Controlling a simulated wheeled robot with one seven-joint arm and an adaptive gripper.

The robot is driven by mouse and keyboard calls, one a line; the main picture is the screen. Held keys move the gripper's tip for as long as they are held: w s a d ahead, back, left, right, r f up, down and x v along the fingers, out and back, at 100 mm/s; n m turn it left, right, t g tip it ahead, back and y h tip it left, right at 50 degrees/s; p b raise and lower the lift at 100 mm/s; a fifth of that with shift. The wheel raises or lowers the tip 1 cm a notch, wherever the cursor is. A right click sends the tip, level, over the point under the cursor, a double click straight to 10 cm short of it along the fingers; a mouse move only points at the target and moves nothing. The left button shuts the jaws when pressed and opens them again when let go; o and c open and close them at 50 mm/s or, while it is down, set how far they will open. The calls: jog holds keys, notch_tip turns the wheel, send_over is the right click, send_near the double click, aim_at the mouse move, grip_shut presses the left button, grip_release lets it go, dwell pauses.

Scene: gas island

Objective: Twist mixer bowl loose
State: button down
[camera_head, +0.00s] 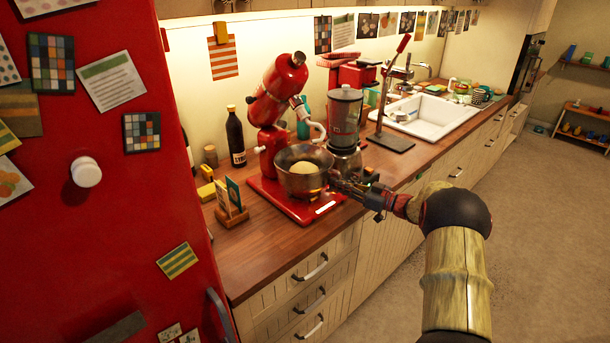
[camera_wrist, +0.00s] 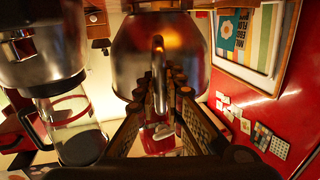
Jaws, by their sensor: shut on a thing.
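The metal mixer bowl (camera_head: 292,184) sits on the base of the red stand mixer (camera_head: 274,98), whose head is tilted up. A pale round lump (camera_head: 305,168) lies in the bowl. My gripper (camera_head: 336,181) reaches in from the right and meets the bowl's right side. In the wrist view, the bowl (camera_wrist: 190,50) fills the upper middle. Its upright handle (camera_wrist: 158,48) runs down between the fingers of my gripper (camera_wrist: 160,88), which is shut on it. The bowl's underside and its seat on the base are hidden in the head view.
A blender (camera_head: 345,112) stands close behind my gripper. A dark bottle (camera_head: 235,138) and a small card holder (camera_head: 233,213) stand left of the mixer. The sink (camera_head: 428,115) lies farther right. A red fridge (camera_head: 110,220) fills the left. The front counter strip is clear.

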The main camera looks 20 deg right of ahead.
jog(key=c, duration=2.4)
grip_release()
jog(key=shift+w+d, duration=0.15)
jog(key=shift+d, duration=0.1)
jog(key=o, duration=0.6)
jog(key=shift+a, duration=0.1)
jog(key=shift+f, duration=0.2)
jog(key=v, duration=1.2)
jog(key=shift+r, duration=0.25)
